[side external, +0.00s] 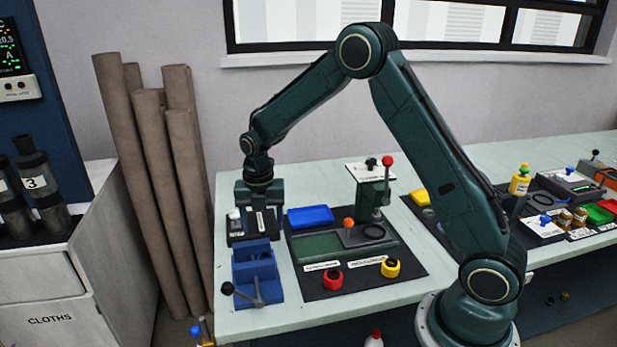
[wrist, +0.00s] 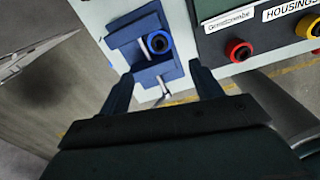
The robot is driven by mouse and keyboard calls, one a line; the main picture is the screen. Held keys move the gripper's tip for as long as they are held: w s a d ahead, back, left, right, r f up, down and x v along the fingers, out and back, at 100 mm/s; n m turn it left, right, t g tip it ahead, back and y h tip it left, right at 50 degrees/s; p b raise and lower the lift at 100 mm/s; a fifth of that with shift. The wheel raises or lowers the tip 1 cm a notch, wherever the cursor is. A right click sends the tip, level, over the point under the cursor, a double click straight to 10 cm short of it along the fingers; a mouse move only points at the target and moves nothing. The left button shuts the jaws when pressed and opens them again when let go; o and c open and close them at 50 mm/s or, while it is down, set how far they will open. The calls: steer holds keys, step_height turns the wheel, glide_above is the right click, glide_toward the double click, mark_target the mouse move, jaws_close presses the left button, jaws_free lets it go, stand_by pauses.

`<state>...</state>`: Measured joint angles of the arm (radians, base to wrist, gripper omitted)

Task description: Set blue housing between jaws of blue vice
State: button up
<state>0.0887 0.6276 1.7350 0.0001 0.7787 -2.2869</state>
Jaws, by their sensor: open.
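The blue vice (side external: 256,285) stands at the front left of the bench, with its handle at the front. It also shows in the wrist view (wrist: 128,52). The blue housing (wrist: 157,43), a round blue ring with a dark bore, appears upright in the gap between the vice jaws. Whether the jaws touch it cannot be told. In the side view the housing is hard to make out in the dark gap. My gripper (side external: 260,224) is open and points down, above and just behind the vice. Its two spread fingers (wrist: 162,82) hold nothing and are apart from the housing.
A dark mat (side external: 410,288) right of the vice carries a red housing (side external: 332,279) and a yellow housing (side external: 391,267). A blue tray (side external: 310,216) and a press with a red-knobbed lever (side external: 387,161) stand behind. A dark holder (side external: 236,226) is close beside my gripper.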

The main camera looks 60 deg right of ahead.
steer(key=s+a+r+m+t, duration=0.3)
steer(key=s+r+m, duration=1)
steer(key=r, duration=0.5)
steer(key=s+a+r+m+t, duration=0.1)
steer(key=s+r+m+t, duration=0.1)
steer(key=s+m, duration=1)
steer(key=s, duration=0.5)
steer(key=shift+a+r+t, duration=0.15)
steer(key=shift+r+t, duration=0.15)
steer(key=shift+r, duration=0.05)
